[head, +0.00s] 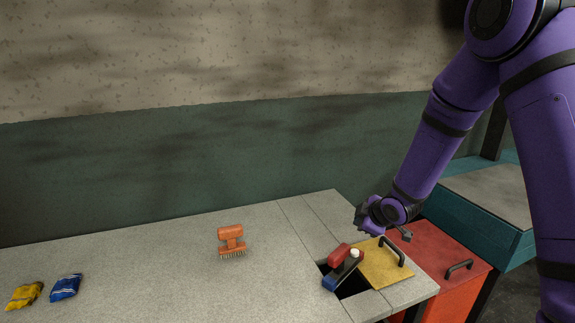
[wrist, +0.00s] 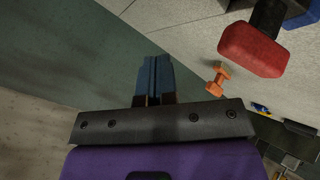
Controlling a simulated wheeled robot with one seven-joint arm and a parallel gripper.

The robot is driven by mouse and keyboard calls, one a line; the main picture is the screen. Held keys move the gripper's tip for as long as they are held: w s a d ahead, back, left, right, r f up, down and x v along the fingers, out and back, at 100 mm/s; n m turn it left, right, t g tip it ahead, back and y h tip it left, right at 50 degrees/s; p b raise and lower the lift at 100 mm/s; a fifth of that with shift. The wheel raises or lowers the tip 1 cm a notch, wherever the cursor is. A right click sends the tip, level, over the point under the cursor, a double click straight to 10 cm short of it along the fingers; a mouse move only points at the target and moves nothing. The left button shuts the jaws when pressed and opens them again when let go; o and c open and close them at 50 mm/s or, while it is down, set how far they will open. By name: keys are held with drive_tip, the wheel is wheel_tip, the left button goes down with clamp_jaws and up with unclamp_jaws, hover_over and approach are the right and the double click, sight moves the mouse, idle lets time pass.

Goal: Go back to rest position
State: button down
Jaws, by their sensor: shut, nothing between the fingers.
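My gripper (head: 364,216) hangs above the right part of the grey worktop, on the purple arm that comes down from the upper right. In the wrist view its fingers (wrist: 154,78) are together, with nothing held between them. A dark piece with a red block (head: 338,256), a blue end and a white knob stands at the square opening in the worktop, below and left of my gripper. In the wrist view the red block (wrist: 252,50) is apart from the fingers. How the piece sits in the opening is partly hidden.
A yellow panel (head: 380,268) with a black handle lies beside the opening. A red lid (head: 437,250) with a handle and a teal cabinet (head: 484,226) stand right. An orange brush (head: 231,236), a blue packet (head: 66,287) and a yellow packet (head: 25,296) lie left.

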drive_tip(key=s+d+r+m+h, duration=0.2)
drive_tip(key=s+d+r+m, duration=0.15)
drive_tip(key=s+r, duration=0.45)
drive_tip(key=s+d+r+m+h, duration=0.2)
drive_tip(key=s+d+r+m, duration=0.15)
drive_tip(key=r, duration=0.85)
drive_tip(key=s+r+m+g, duration=0.1)
drive_tip(key=s+r+m, duration=0.2)
drive_tip(key=s, duration=0.9)
drive_tip(key=s+r+m+g, duration=0.2)
drive_tip(key=s+r+m, duration=0.2)
drive_tip(key=s, duration=0.9)
drive_tip(key=shift+a+r+y, duration=0.35)
drive_tip(key=shift+r+y, duration=0.05)
drive_tip(key=shift+r, duration=0.15)
